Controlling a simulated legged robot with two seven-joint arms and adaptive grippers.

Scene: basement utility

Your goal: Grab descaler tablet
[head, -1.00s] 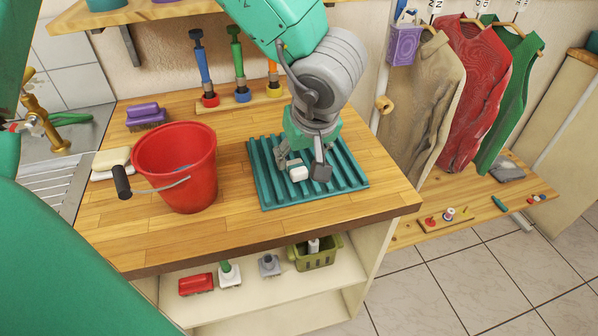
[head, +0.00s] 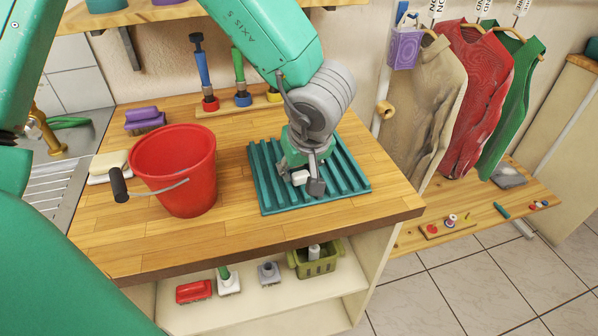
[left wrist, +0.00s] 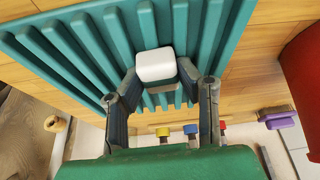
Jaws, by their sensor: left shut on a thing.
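The descaler tablet (head: 300,178) is a small white block with rounded edges. My left gripper (head: 302,182) points down over the ribbed teal mat (head: 263,190) and is shut on the tablet. In the left wrist view the tablet (left wrist: 155,65) sits between the tips of the two dark fingers (left wrist: 158,80), with the mat's ribs behind it. I cannot tell whether the tablet still touches the mat. My right gripper is not in view.
A red bucket (head: 173,165) with its handle hanging down stands left of the mat. Behind are a purple brush (head: 145,122) and a rack with colored-handled tools (head: 207,83). A shelf below holds brushes and a green basket (head: 316,262). The front counter is clear.

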